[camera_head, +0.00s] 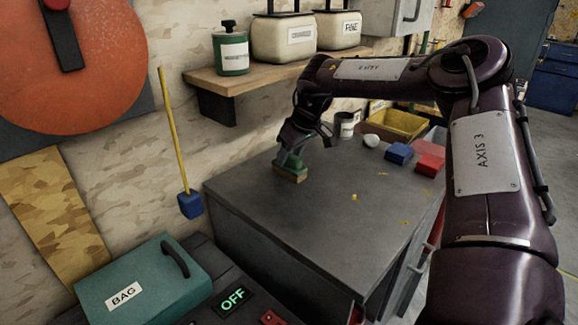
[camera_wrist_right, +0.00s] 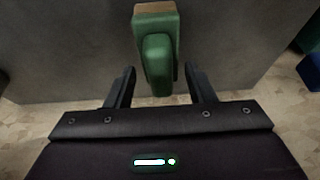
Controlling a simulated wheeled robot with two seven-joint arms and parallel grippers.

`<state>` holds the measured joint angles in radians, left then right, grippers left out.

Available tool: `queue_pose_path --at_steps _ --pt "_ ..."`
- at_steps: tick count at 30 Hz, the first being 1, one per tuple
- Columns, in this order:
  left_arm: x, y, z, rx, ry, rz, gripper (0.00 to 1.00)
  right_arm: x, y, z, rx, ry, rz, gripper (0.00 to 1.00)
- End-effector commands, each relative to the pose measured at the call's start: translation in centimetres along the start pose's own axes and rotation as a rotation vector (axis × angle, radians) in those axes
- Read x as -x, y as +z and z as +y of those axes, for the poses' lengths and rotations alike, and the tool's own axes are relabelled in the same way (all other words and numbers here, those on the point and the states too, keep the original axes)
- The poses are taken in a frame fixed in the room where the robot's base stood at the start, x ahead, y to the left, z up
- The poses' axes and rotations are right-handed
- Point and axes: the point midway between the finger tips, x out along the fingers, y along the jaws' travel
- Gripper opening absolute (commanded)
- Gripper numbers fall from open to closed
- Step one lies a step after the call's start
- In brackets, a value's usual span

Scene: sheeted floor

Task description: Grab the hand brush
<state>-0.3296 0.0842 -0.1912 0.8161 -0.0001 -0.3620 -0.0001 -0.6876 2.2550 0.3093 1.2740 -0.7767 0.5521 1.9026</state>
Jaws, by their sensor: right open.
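The hand brush (camera_head: 291,168) has a green handle and a tan lower part, and it stands on the dark grey cabinet top (camera_head: 330,210) near its back left. In the right wrist view the brush (camera_wrist_right: 156,50) lies ahead, with the near end of its green handle between the fingertips. My right gripper (camera_head: 302,148) is just above and behind the brush. In the wrist view the gripper (camera_wrist_right: 160,78) is open, with a gap on each side of the handle. My left gripper is not in view.
Blue (camera_head: 398,153) and red (camera_head: 430,165) blocks, a white ball (camera_head: 371,140), a dark can (camera_head: 345,124) and a yellow bin (camera_head: 398,124) stand to the right. A wooden shelf (camera_head: 255,75) with containers overhangs the back. The cabinet's front is mostly clear.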

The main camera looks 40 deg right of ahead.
Motion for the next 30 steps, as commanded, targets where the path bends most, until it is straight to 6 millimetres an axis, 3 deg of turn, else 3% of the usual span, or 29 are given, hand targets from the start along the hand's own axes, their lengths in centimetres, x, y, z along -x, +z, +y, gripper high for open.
queue_pose_path --at_steps 6,17,30 --pt "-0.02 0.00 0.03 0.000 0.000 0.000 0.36 -0.01 -0.04 0.00 0.000 0.000 0.001 0.46" --pt "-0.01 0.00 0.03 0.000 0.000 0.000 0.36 0.00 -0.01 0.01 0.000 0.000 0.000 0.00" --pt "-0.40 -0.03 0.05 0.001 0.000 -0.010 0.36 0.80 0.00 0.01 -0.001 0.000 0.004 0.00"
